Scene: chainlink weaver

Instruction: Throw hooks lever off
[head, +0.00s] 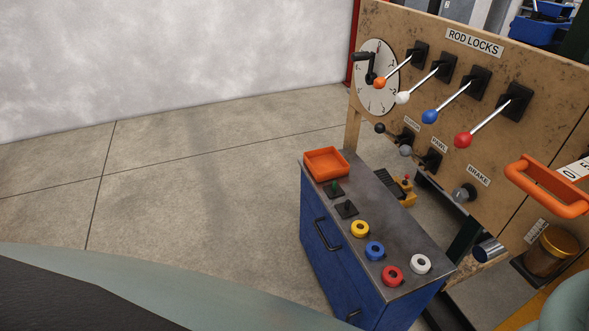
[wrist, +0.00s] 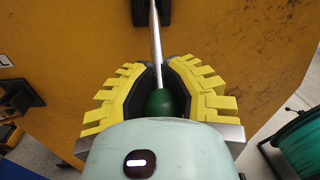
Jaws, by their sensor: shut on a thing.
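My gripper (wrist: 162,70) shows in the wrist view. Its two yellow ribbed fingers are shut around a lever with a dark green ball knob (wrist: 160,103). The lever's bright metal rod (wrist: 155,45) runs up from the knob to a black mount (wrist: 150,10) on an orange-yellow panel. The knob sits between the finger pads, close to my gripper's palm. No label naming this lever is readable. The head view shows neither the green knob nor my gripper's fingers.
In the head view, a worn panel (head: 540,75) carries the rod locks levers with orange, white, blue and red knobs. A blue cabinet (head: 325,252) with an orange tray (head: 326,162) stands before it. The floor at left is clear. A green reel (wrist: 300,150) is right in the wrist view.

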